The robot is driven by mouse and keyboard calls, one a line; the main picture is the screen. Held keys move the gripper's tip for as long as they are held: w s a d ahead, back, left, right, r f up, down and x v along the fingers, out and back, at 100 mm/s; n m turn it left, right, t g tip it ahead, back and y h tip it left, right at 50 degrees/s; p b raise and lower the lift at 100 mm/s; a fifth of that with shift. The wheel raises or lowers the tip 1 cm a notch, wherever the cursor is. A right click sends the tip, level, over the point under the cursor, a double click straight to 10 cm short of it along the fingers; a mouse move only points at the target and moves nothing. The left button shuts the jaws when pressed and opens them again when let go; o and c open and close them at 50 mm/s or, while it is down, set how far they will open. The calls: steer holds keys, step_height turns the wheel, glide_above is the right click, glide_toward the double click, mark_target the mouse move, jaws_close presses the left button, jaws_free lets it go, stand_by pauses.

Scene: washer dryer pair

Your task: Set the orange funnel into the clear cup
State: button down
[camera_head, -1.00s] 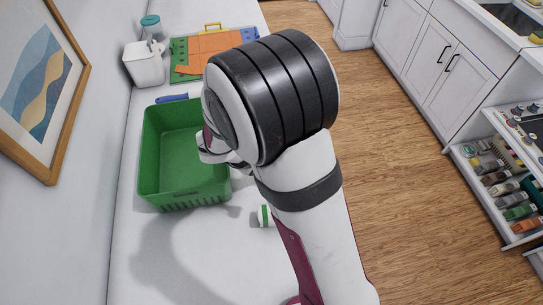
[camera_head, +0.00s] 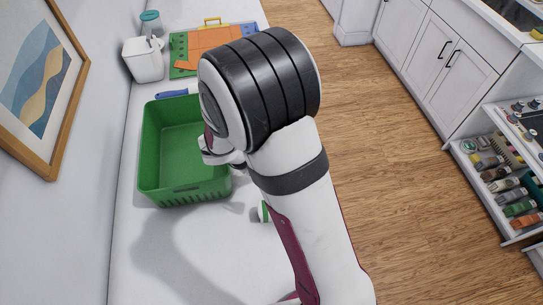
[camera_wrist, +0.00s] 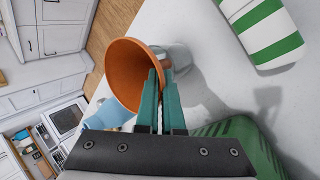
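In the wrist view, the orange funnel (camera_wrist: 127,75) is tilted, with its wide mouth facing the camera. My gripper (camera_wrist: 160,75) has its two teal fingers close together at the funnel's right rim, and they look shut on it. A clear, greyish cup (camera_wrist: 180,57) stands on the white counter just behind the funnel's right edge, partly covered by the funnel and fingertips. I cannot tell whether funnel and cup touch. In the head view, my arm hides the funnel, the cup and the fingertips.
A green crate (camera_head: 158,183) stands on the counter (camera_head: 200,265), left of my arm. A green-and-white striped item (camera_wrist: 262,32) lies near the cup. A light blue object (camera_wrist: 112,113) is beside the funnel. A white canister (camera_head: 146,62) and a colored board (camera_head: 182,68) are at the back.

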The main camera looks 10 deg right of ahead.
steer(key=shift+f, duration=0.7)
steer(key=c, duration=1)
jaws_free()
steer(key=v, duration=1.5)
steer(key=s+d+r+m+g+y, duration=0.1)
steer(key=s+d+r+m+g, duration=0.2)
steer(key=s+d+m, duration=0.35)
steer(key=s+m+y, duration=0.2)
steer(key=s, duration=0.2)
steer(key=s+a+m+y, duration=0.1)
steer(key=s+m+y, duration=0.1)
steer(key=s, duration=0.3)
steer(key=s+m+g+y, duration=0.1)
steer(key=s+m+y, duration=0.1)
steer(key=s, duration=0.2)
steer(key=shift+s+a+r+m+y, duration=0.1)
steer(key=shift+s+a+m+y, duration=0.15)
steer(key=shift+a+m+y, duration=0.1)
